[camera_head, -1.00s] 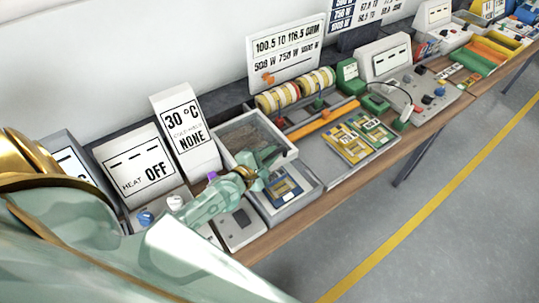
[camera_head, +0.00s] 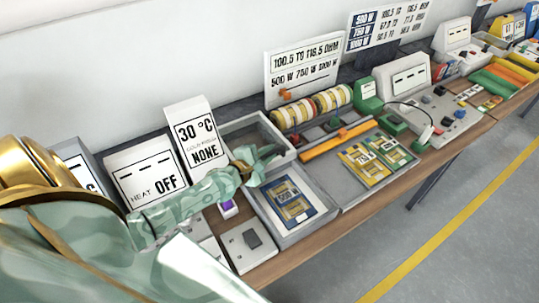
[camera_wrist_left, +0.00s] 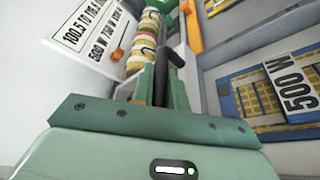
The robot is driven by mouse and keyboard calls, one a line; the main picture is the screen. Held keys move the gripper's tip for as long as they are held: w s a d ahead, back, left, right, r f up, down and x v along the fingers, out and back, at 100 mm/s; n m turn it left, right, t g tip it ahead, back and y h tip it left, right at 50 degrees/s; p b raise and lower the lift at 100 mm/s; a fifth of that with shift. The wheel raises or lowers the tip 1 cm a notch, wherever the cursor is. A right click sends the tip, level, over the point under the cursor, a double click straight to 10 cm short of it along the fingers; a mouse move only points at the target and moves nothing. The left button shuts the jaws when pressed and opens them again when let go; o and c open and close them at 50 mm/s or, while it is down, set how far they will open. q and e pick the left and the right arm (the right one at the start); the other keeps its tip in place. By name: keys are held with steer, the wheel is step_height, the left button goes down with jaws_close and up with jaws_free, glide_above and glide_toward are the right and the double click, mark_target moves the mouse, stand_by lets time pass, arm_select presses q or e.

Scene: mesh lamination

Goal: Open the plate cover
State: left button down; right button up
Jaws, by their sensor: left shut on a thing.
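The plate cover (camera_head: 286,158) is a grey-framed, see-through lid standing raised at the back of a grey tray (camera_head: 318,222). Inside the tray lies a blue card with yellow strips (camera_head: 291,200), uncovered; it also shows in the left wrist view (camera_wrist_left: 258,95). My left gripper (camera_head: 259,163) is at the cover's front edge, above the back of the tray. In the left wrist view its green fingers (camera_wrist_left: 163,78) are closed about a dark grey piece (camera_wrist_left: 177,50), which looks like the cover's handle. The exact contact is partly hidden by the fingers. My right gripper is not in view.
Display panels (camera_head: 188,135) stand left of the cover. Striped rolls (camera_head: 312,107) and an orange bar (camera_head: 338,140) lie to the right, with two cards (camera_head: 376,155) before them. A switch box (camera_head: 248,246) sits left of the tray. The wooden table edge (camera_head: 330,225) is in front.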

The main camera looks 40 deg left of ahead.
arm_select(q)
steer(key=c, duration=1.4)
jaws_free()
steer(key=shift+f, duration=0.1)
steer(key=shift+s, duration=0.15)
steer(key=p+v, duration=0.1)
steer(key=v, duration=1.5)
steer(key=shift+p, duration=0.35)
steer(key=shift+d, duration=0.1)
